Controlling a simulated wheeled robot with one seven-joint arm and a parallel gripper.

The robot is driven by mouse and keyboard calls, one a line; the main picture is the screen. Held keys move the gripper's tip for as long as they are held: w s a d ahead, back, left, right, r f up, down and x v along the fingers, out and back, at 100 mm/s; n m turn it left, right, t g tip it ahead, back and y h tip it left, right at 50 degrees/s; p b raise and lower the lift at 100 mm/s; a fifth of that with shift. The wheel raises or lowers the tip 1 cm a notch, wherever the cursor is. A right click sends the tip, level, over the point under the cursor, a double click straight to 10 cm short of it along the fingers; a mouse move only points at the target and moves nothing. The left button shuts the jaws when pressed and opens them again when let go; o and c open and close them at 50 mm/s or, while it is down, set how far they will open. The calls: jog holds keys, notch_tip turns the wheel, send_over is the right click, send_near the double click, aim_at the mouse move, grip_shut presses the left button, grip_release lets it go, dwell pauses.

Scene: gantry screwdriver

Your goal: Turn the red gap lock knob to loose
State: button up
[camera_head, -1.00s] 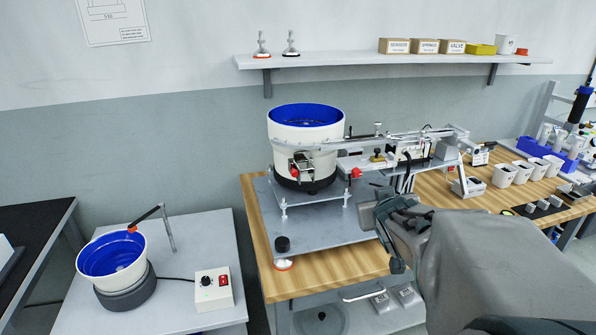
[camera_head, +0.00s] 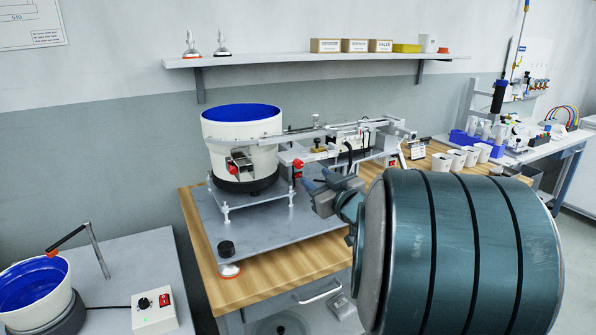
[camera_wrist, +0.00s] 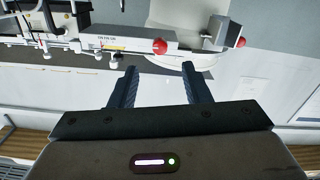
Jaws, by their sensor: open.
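A round red knob (camera_head: 298,163) sits on the linear track just right of the white feeder bowl (camera_head: 240,150). In the wrist view this red knob (camera_wrist: 159,46) is on the light track beam, beside a small printed label, ahead of the space between my fingers. A second red part (camera_head: 233,166) is on the bowl's front; a red end on a grey block (camera_wrist: 240,42) shows at right in the wrist view. I cannot read which is labelled gap lock. My gripper (camera_head: 309,187) is open and empty, just in front of and below the track knob, apparently apart from it.
The feeder stands on a grey plate (camera_head: 265,234) on a wooden bench (camera_head: 232,291). A black knob (camera_head: 227,248) is at the plate's front corner. White cups (camera_head: 457,158) are to the right. A shelf (camera_head: 300,58) hangs behind. My arm covers the bench's right front.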

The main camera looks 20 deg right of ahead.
aim_at(300, 165)
jog(key=w+b, duration=0.1)
jog(key=w, duration=0.7)
jog(key=shift+w+a, duration=0.15)
grip_shut()
